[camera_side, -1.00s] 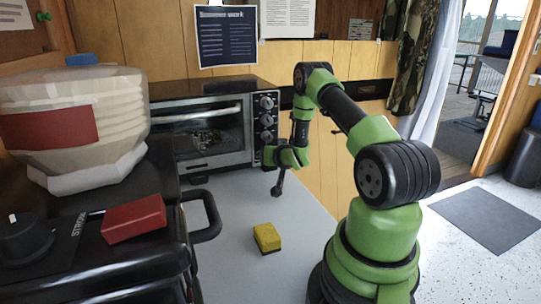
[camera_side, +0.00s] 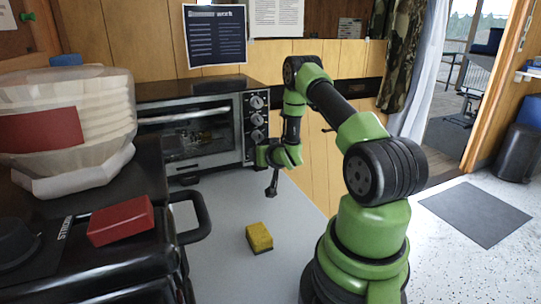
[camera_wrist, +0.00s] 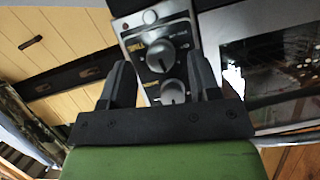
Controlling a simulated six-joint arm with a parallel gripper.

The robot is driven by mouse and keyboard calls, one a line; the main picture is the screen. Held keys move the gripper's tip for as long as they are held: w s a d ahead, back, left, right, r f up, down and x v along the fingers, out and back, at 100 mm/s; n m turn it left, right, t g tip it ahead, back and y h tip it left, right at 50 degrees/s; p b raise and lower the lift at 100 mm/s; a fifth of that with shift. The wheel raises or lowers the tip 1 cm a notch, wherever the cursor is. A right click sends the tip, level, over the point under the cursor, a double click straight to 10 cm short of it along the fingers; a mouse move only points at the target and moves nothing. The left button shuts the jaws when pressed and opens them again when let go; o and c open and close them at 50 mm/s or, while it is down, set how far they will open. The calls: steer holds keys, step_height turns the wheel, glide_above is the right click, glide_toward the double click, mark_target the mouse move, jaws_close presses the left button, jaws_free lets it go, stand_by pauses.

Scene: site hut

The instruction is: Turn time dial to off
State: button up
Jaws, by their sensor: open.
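The toaster oven (camera_side: 195,170) stands against the wall, with a column of silver dials (camera_side: 256,119) on its right panel. In the wrist view, the panel shows tilted, with an upper dial (camera_wrist: 160,57) and a lower dial (camera_wrist: 172,92); another round control shows partly above. The labels are too small to read, so I cannot tell which is the time dial. My gripper (camera_wrist: 160,64) is open and empty, its dark fingers spread either side of the dials in that view. I see no contact.
A yellow sponge (camera_side: 259,237) lies on the grey counter (camera_side: 225,250). On the left, a red block (camera_side: 121,220) rests on a black stove with a protruding handle (camera_side: 198,215), near stacked pale containers (camera_side: 70,110). The counter around the sponge is clear.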

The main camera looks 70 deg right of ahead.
steer(key=v, duration=0.8)
steer(key=shift+r, duration=0.2)
steer(key=shift+x, duration=4.9)
steer(key=shift+f, duration=0.1)
steer(key=c, duration=0.9)
